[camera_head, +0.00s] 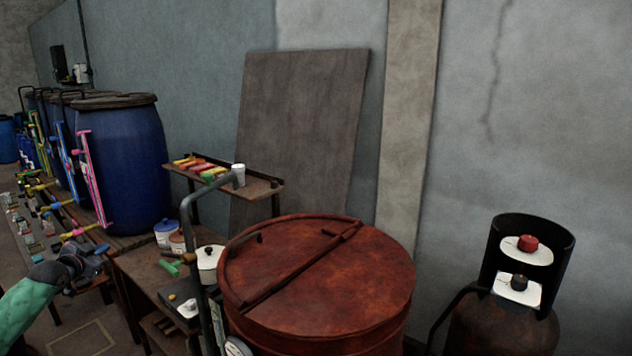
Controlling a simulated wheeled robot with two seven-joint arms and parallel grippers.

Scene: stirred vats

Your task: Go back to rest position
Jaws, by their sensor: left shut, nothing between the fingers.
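My left gripper (92,268) is at the lower left, at the end of my green-sleeved arm. It is shut and holds nothing. It is close to the low bench with small parts, left of the small table with jars; I cannot tell whether it touches the bench. My right gripper is not in view.
A rusty red vat (320,270) stands in the middle front, with a grey bent pipe (187,215) beside it. Blue barrels (125,160) line the left. A small shelf (262,188) holds coloured pieces and a white cup (239,175). A dark cylinder (500,330) stands at the right.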

